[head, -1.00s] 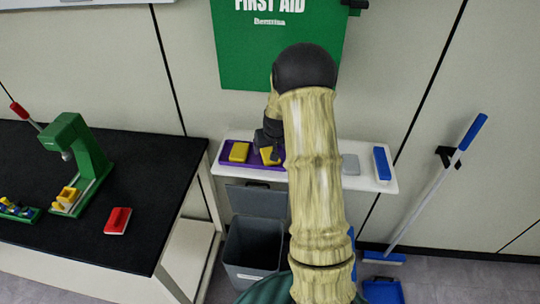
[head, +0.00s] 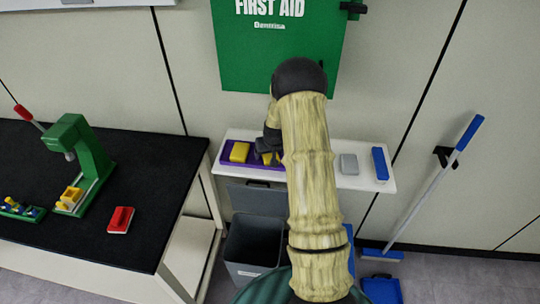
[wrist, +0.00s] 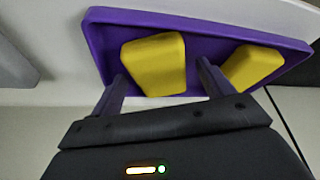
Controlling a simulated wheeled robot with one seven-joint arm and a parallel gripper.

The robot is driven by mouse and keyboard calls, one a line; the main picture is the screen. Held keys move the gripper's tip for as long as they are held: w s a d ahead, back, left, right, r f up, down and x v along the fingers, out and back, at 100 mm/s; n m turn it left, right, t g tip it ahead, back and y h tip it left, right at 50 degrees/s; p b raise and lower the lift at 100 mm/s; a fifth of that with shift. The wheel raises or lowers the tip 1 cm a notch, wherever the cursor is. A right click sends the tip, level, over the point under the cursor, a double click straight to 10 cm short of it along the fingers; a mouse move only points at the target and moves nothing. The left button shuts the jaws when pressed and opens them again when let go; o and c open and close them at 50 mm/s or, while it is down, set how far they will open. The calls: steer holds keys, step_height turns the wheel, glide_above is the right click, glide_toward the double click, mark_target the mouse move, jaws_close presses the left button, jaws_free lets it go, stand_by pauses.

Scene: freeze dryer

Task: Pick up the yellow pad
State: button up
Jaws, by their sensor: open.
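Two yellow pads lie in a purple tray (wrist: 215,27) on the wall shelf. One yellow pad (wrist: 153,64) is between the fingers of my gripper (wrist: 162,72) in the wrist view. The other yellow pad (wrist: 253,67) lies to the right there, beyond the right finger. In the head view the tray (head: 227,163) shows its left yellow pad (head: 239,152) clear, while my gripper (head: 267,150) partly hides the right one. My gripper is open, one finger at each side of the pad's near end. I cannot tell whether the fingers touch it.
A grey block (head: 349,164) and a blue block (head: 380,163) lie right of the tray on the shelf (head: 365,181). The green first aid cabinet (head: 277,60) hangs above. A grey bin (head: 254,245) stands below. A black-topped table (head: 60,225) is at left.

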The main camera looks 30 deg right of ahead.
steer(key=c, duration=1.1)
steer(key=shift+r, duration=0.1)
step_height(320, 180, up, 10)
steer(key=shift+f+b, duration=0.1)
steer(key=shift+b, duration=1.15)
steer(key=o, duration=0.4)
steer(key=shift+c, duration=1.3)
